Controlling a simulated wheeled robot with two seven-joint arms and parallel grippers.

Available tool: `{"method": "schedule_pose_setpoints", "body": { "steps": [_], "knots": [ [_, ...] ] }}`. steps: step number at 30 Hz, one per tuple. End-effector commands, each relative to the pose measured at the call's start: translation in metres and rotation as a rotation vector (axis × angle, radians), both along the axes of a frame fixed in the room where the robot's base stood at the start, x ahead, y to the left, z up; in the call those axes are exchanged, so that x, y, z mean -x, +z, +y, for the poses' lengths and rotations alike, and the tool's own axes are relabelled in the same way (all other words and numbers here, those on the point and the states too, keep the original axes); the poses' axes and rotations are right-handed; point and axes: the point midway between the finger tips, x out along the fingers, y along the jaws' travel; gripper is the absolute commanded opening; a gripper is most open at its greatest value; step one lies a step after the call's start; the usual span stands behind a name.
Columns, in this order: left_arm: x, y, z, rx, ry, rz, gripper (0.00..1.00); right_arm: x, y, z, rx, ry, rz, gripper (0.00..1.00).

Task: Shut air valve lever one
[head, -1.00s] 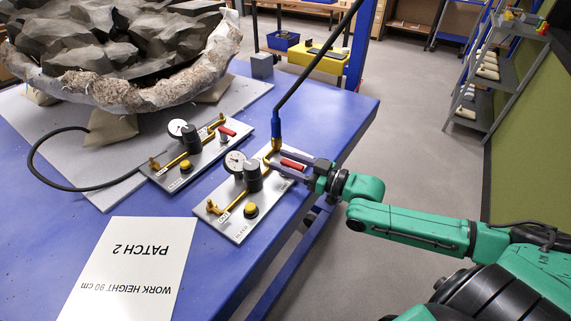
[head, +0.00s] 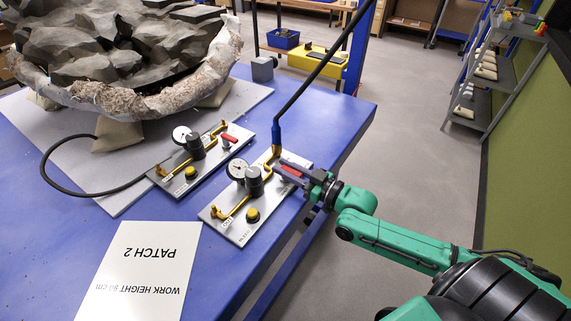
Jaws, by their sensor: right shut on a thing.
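Two silver valve panels lie on the blue table (head: 52,206). The nearer panel (head: 239,231) carries a round gauge (head: 237,169), a black regulator, brass piping, a yellow knob (head: 252,215) and a red lever (head: 291,169). The farther panel (head: 160,171) has the same kind of parts, with its red lever (head: 229,138) in plain view. I cannot read which panel is number one. My right gripper (head: 289,172) is at the nearer panel's right end, shut on its red lever, which its fingers partly hide. My left gripper is not in view.
A black hose rises from the nearer panel's blue fitting (head: 276,133); another curves left from the farther panel. A white PATCH 2 sign (head: 139,270) lies at the front. A large jacketed fossil (head: 140,103) rests behind on supports. Grey shelves (head: 500,80) stand at right.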

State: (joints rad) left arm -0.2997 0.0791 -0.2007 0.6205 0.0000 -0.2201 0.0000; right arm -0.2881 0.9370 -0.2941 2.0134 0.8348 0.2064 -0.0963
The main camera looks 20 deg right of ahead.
Motion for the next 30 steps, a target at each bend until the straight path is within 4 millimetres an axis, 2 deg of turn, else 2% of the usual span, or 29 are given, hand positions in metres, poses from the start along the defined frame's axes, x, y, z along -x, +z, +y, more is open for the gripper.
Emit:
{"method": "schedule_pose_setpoints", "body": {
  "steps": [3,4,5,6,18,30],
  "knots": [
    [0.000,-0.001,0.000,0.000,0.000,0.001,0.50,0.000,0.000,0.000,0.000,0.001,-0.001,0.00],
    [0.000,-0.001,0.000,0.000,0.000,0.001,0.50,0.000,0.000,0.000,0.000,0.001,-0.001,0.35],
    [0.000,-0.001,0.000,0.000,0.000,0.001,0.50,0.000,0.000,0.000,0.000,0.001,-0.001,0.46],
    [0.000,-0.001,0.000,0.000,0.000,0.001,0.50,0.000,0.000,0.000,0.000,0.001,-0.001,0.53],
    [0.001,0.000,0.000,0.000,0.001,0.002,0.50,0.005,-0.001,-0.003,0.000,0.000,0.001,0.53],
    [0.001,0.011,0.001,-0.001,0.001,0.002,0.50,0.056,0.000,-0.031,0.001,0.002,0.005,0.53]
  ]
}}
